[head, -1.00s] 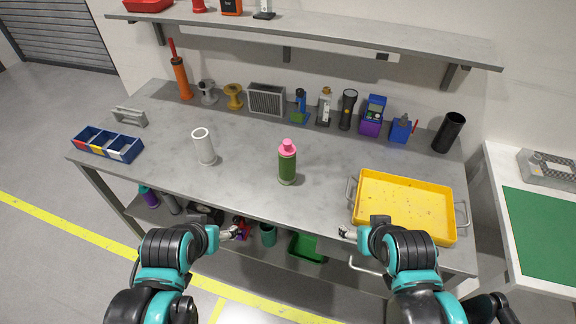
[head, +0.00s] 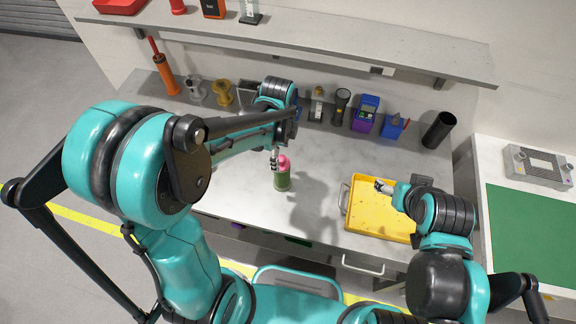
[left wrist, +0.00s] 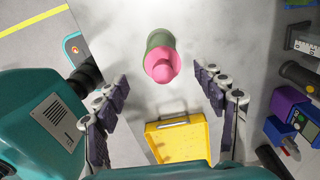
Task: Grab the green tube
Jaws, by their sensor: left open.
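The green tube (head: 283,182) stands upright on the grey table and has a pink top. It also shows in the left wrist view (left wrist: 160,42), seen from above with the pink top toward the camera. My left gripper (head: 274,160) is at the tube's top, just to its left in the head view. In the left wrist view the left gripper (left wrist: 162,82) is open, with its fingers wide apart and the tube ahead between their lines. I cannot tell whether a finger touches it. My right gripper (head: 383,187) hangs over the yellow tray; its jaws are too small to judge.
The yellow tray (head: 358,221) lies on the table to the right of the tube. Along the back stand a flashlight (head: 341,104), a purple-blue device (head: 365,115) and a black cylinder (head: 438,130). My left arm hides the table's left part. Table around the tube's right side is clear.

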